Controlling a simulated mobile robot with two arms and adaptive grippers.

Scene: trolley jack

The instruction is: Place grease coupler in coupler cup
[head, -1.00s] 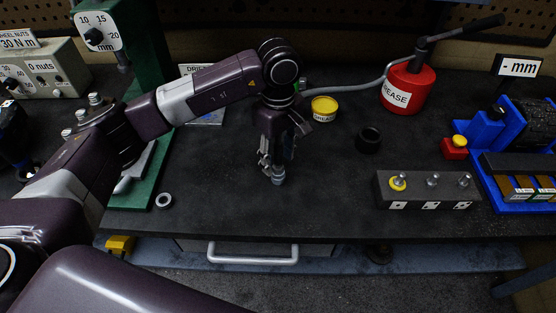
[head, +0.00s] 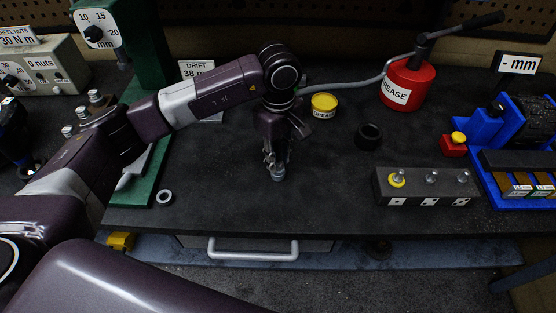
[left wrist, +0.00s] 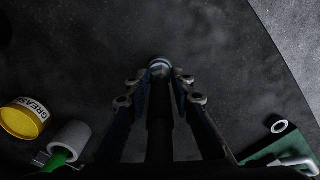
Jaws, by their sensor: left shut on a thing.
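My left gripper (head: 276,168) points down over the middle of the dark bench. It is shut on the grease coupler (head: 278,174), a small piece with a silvery grey end. In the left wrist view the coupler (left wrist: 160,66) shows between the two fingertips (left wrist: 159,80), with a dark shaft behind it. Whether its tip touches the bench is hard to tell. A round black cup (head: 368,136), which looks like the coupler cup, stands apart to the right of the gripper. My right gripper is not in view.
A yellow grease tin (head: 324,104) and red grease pump (head: 408,84) with a hose stand behind. A grey block with pegs (head: 426,187) and a blue fixture (head: 484,136) are at right. A metal ring (head: 165,197) lies left. Bench between gripper and block is clear.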

